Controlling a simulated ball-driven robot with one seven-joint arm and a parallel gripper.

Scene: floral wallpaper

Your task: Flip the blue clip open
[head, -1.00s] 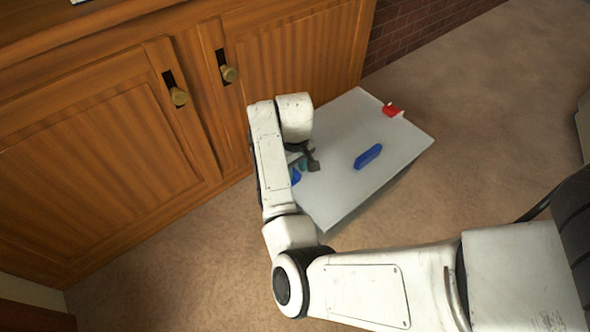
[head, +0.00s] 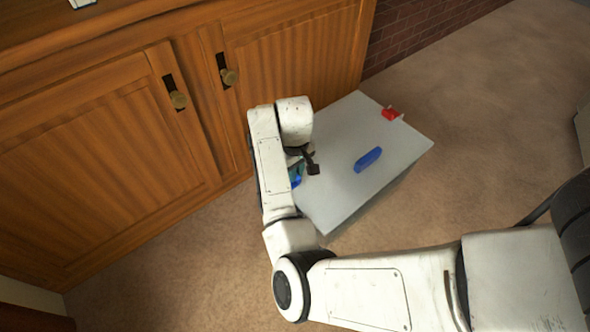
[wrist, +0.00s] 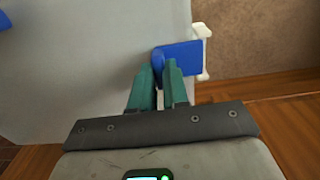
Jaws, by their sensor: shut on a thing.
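The blue clip (wrist: 180,57) is on the edge of the light grey box (wrist: 85,95), beside a white bracket (wrist: 203,50) in the wrist view. My gripper (wrist: 158,68) has its teal fingers close together at the clip's near left end, shut on it. The fingers partly cover that end. In the head view the blue clip (head: 296,178) shows only as a small patch at the box's left edge, mostly hidden by my arm.
A blue handle (head: 368,159) lies on top of the box, and a red clip (head: 391,114) is at its far right edge. Wooden cabinet doors (head: 95,160) stand close at the left and behind. Carpet at the right is open.

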